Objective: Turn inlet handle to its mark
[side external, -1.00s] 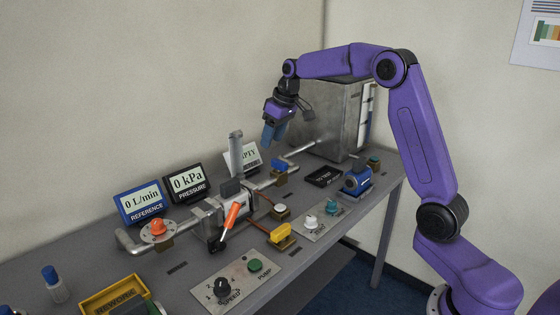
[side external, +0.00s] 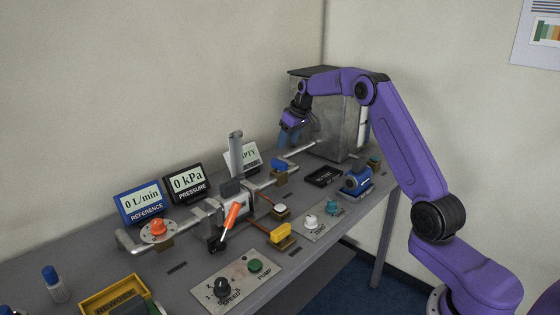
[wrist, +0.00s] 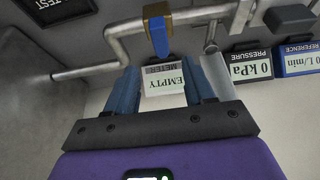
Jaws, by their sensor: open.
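A blue handle (side external: 279,165) sits on a brass-coloured valve body on the pipe coming from the grey tank; I take it as the inlet handle. It also shows in the wrist view (wrist: 158,36), at the top middle, just beyond my fingertips. My gripper (side external: 288,138) is above the pipe between this handle and the tank, apart from both. In the wrist view my gripper (wrist: 159,70) has its two blue fingers spread with nothing held between them. I cannot make out the handle's mark.
The grey tank (side external: 325,118) stands behind the gripper. A meter display reading EMPTY (wrist: 163,80) and a grey upright post (side external: 236,153) are close to the handle. A yellow handle (side external: 281,231), an orange lever (side external: 231,215) and a control panel (side external: 238,280) are nearer the front.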

